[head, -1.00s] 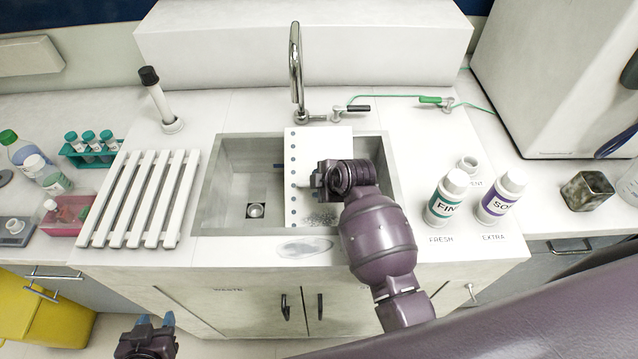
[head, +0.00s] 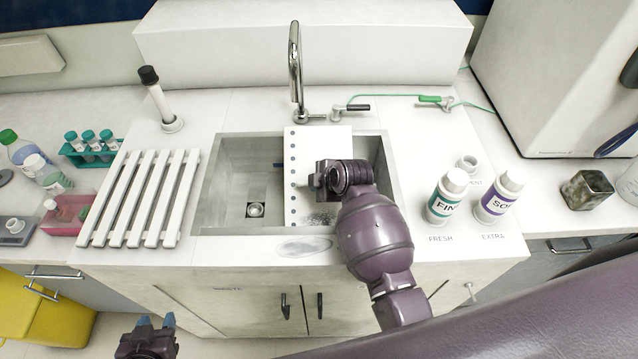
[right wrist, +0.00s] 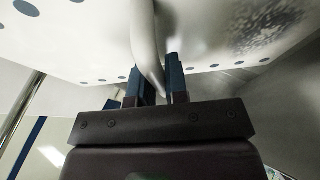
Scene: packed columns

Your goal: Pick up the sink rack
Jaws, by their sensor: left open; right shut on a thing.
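The sink rack appears to be the white panel (head: 329,144) with a row of dark holes along its left edge. It sits over the right part of the sink (head: 212,190) and has a dark speckled patch low down. My right gripper (head: 316,182) is over it, its fingers mostly hidden by my wrist. In the right wrist view, my right gripper (right wrist: 158,82) is shut on a smooth white handle (right wrist: 146,45) against the holed white panel (right wrist: 85,42). My left gripper (head: 156,322) is open and empty, low in front of the cabinet.
A white slatted grid (head: 145,190) lies left of the sink. The tap (head: 296,65) rises behind the sink. Two labelled bottles (head: 447,197) (head: 500,197) stand to the right, near a green hose (head: 400,95). The sink's left part is open, with a drain (head: 255,210).

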